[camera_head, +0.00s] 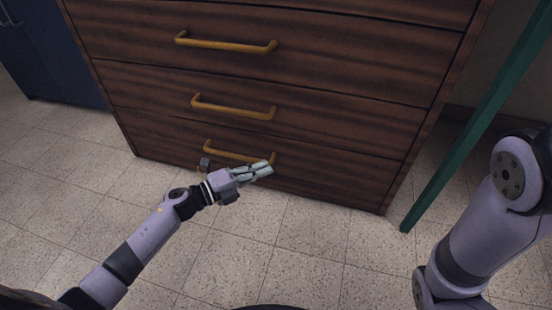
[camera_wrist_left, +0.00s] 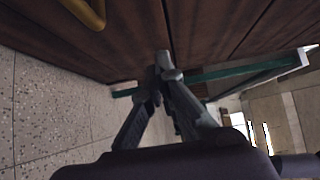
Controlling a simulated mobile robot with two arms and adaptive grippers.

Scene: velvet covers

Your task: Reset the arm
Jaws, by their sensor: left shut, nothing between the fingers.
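My left gripper (camera_head: 262,171) is shut and empty, at the end of the left arm that comes in from the lower left. In the head view it overlaps the right end of the lowest brass handle (camera_head: 225,151) of the wooden dresser (camera_head: 130,85). In the left wrist view the closed fingertips (camera_wrist_left: 162,68) meet in front of the dark wood, and a brass handle (camera_wrist_left: 88,12) shows at the upper left, apart from the fingers. My right arm shows at the right edge, but its gripper is out of view.
The dresser has a middle handle (camera_head: 233,107) and a top handle (camera_head: 226,44); the drawers in view look closed. A green post (camera_head: 470,135) stands right of the dresser. A blue cabinet (camera_head: 50,50) is at the upper left. Tiled floor (camera_head: 290,250) in front is clear.

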